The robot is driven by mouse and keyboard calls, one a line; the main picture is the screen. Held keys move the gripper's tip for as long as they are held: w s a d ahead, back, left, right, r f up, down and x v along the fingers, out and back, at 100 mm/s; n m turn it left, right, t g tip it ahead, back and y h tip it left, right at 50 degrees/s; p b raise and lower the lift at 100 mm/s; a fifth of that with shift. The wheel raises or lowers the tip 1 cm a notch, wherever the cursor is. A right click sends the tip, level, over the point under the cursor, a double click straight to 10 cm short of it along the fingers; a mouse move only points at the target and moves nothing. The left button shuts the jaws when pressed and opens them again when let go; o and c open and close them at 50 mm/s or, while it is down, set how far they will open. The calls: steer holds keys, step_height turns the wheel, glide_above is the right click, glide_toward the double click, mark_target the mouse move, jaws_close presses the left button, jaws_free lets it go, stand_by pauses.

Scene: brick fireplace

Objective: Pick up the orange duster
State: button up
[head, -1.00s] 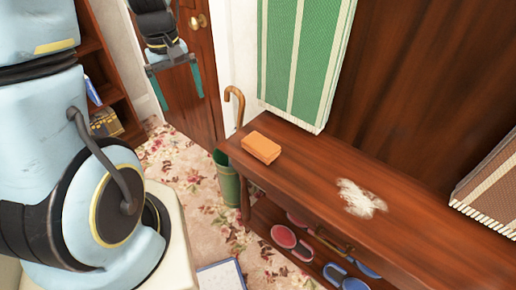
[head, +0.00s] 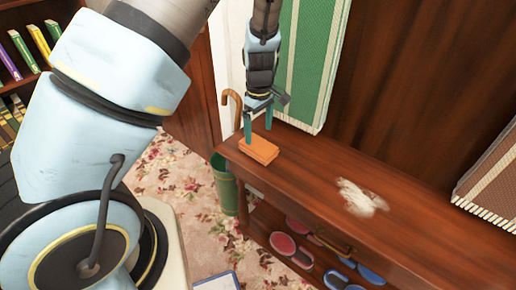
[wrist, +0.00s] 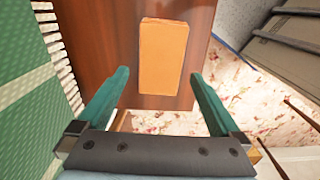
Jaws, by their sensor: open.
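The orange duster (head: 259,150) is a rectangular block lying flat near the left end of the wooden console table (head: 318,178). My gripper (head: 258,128) is above it, pointing down, with its two green fingers spread. In the wrist view, the duster (wrist: 163,55) stands lengthwise, ahead of and between the lines of the open fingers (wrist: 159,75). The fingers show nothing held. I cannot tell how much height is left between the fingertips and the duster.
A white powdery patch (head: 360,197) is on the tabletop to the right. A green striped hanging (head: 312,65) is close behind my gripper. A cane (head: 232,108) stands in a green bin (head: 225,185) left of the table. Shoes (head: 290,245) are on the lower shelf.

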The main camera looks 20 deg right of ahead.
mark_target(258, 145)
steer(key=shift+a+f+p, duration=0.15)
steer(key=shift+f+p, duration=0.65)
steer(key=shift+f, duration=2.35)
steer(key=c, duration=1.1)
step_height(258, 145, up, 10)
steer(key=shift+b, duration=0.75)
steer(key=shift+c, duration=0.2)
steer(key=o, duration=0.8)
steer(key=shift+c, duration=0.2)
steer(key=c, duration=0.6)
steer(key=shift+s, duration=0.1)
